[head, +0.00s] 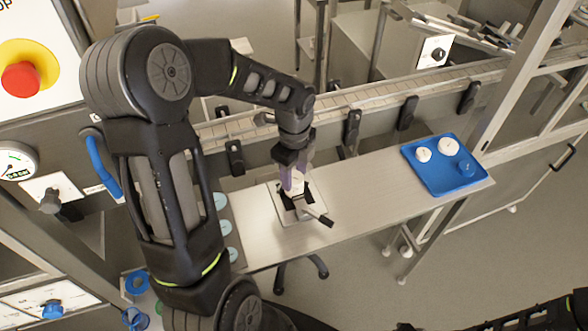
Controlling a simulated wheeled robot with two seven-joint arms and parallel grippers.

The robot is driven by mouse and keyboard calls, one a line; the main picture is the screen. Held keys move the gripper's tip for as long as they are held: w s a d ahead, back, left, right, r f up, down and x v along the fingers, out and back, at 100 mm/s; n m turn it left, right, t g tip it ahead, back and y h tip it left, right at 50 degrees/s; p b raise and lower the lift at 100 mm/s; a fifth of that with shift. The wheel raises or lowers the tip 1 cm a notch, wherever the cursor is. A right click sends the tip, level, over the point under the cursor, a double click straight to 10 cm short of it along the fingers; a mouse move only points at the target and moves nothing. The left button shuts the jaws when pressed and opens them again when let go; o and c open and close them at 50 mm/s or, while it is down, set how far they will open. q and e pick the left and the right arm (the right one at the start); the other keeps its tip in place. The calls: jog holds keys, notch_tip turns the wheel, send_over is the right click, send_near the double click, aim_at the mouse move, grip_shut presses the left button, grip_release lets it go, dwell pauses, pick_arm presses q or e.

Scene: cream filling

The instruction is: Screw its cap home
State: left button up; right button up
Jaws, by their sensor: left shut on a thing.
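My left gripper (292,188) points straight down over a clamp fixture (289,212) on the steel bench. Its purple fingers are shut on a small white thing (301,182), which looks like the cap on a jar held in the fixture. The fingers and wrist hide most of it, so I cannot tell cap from jar or how far the cap is seated. The fixture has dark jaws and a handle (320,217) reaching to the lower right. My right gripper does not show.
A blue tray (423,172) at the bench's right end holds white round lids (449,146) and a blue round piece (465,168). A conveyor (375,98) runs behind the bench. Pale green discs (223,227) lie at the left. The bench between fixture and tray is clear.

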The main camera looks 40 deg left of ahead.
pick_arm(q)
jog(key=shift+m, duration=0.5)
jog(key=shift+m+p, duration=0.8)
jog(key=shift+m, duration=2)
grip_shut()
jog(key=o, duration=1.2)
grip_release()
jog(key=shift+f, duration=0.1)
